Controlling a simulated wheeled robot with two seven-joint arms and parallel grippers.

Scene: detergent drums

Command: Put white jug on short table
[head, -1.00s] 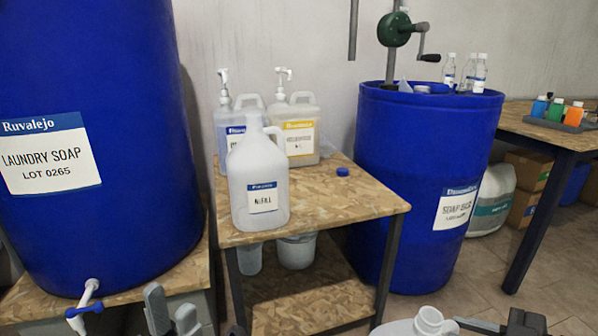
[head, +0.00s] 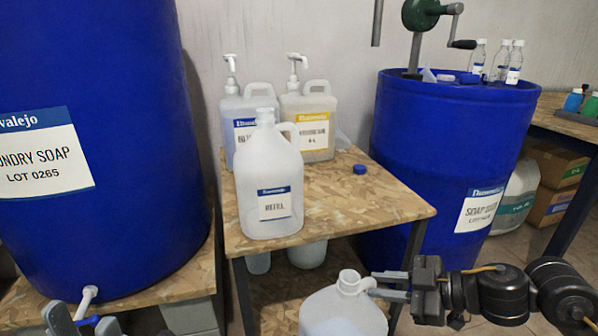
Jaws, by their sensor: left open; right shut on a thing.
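A white jug (head: 340,312) with an open mouth is at the bottom centre of the head view, its lower part cut off by the frame. My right gripper (head: 385,285) is shut on it at the handle, from the right. The jug is in front of the wooden short table (head: 345,210), apart from its top as seen. Another white jug (head: 270,185), labelled REFILL and capped, stands upright on that table. My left gripper (head: 82,324) is open and empty at the bottom left, near the large drum's tap, partly cut off.
Two pump jugs, blue-labelled (head: 243,113) and yellow-labelled (head: 309,128), stand at the table's back. A blue cap (head: 359,169) lies right of them. The tabletop's front right is clear. Blue drums stand left (head: 95,220) and right (head: 440,150); containers sit on the lower shelf.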

